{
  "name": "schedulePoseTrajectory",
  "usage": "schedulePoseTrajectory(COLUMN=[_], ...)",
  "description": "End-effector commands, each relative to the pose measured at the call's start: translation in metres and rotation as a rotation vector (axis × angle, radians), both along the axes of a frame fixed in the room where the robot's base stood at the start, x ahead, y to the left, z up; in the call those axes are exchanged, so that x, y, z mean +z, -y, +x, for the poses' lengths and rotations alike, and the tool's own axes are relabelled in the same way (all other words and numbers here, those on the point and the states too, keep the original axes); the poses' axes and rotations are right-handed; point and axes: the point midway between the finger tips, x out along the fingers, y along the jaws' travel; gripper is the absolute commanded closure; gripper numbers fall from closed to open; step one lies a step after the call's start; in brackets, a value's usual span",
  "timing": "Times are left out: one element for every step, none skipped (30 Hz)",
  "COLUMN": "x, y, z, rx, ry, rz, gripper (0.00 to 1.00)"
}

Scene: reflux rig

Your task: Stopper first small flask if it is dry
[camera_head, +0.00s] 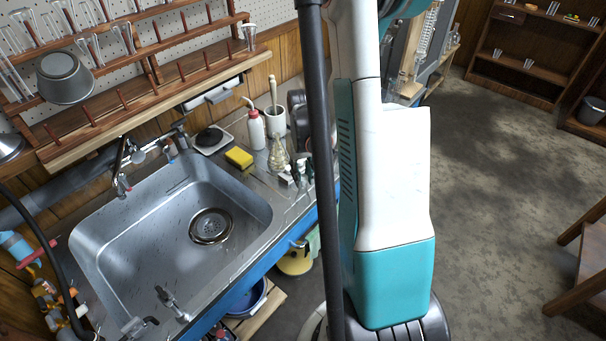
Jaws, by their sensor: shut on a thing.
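My gripper is not in view; only a white and teal part of my arm (393,190) shows, standing across the middle of the picture. No small flask can be made out for certain. A pale, cone-shaped glass-like piece (279,156) stands on the counter right of the sink. Several small dark and white items (291,178) sit beside it, too small to name. Several clear glass vessels, one of them a glass (86,50), hang or stand on the wooden peg rack at upper left. Whether any vessel is dry cannot be told. No stopper is clearly seen.
A steel sink (145,262) fills the lower left. Open floor (500,150) lies right, with a wooden chair (590,260).

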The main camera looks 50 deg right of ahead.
Motion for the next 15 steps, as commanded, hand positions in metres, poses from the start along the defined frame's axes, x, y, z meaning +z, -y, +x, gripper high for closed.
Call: schedulePoseTrajectory(x=[-0.0005,-0.0008,-0.0013,-0.0017,-0.0022,-0.0028,-0.0032,-0.0037,-0.0042,-0.0046,-0.005,-0.0056,-0.006,-0.0064,-0.0069], y=[0.0,0.0,0.0,0.0,0.0,0.0,0.0,0.0,0.0,0.0,0.0,0.0,0.0,0.0,-0.0001], z=[0.0,0.0,0.0,0.0,0.0,0.0,0.0,0.0,0.0,0.0,0.0,0.0,0.0,0.0,0.0], rx=[0.0,0.0,0.0,0.0,0.0,0.0,0.0,0.0,0.0,0.0,0.0,0.0,0.0,0.0,0.0], ry=[0.0,0.0,0.0,0.0,0.0,0.0,0.0,0.0,0.0,0.0,0.0,0.0,0.0,0.0,0.0], rz=[0.0,0.0,0.0,0.0,0.0,0.0,0.0,0.0,0.0,0.0,0.0,0.0,0.0,0.0,0.0], gripper=[0.88,0.88,0.88,0.88,0.88,0.88,0.88,0.88,0.88,0.88,0.88,0.88,0.88,0.88,0.88])
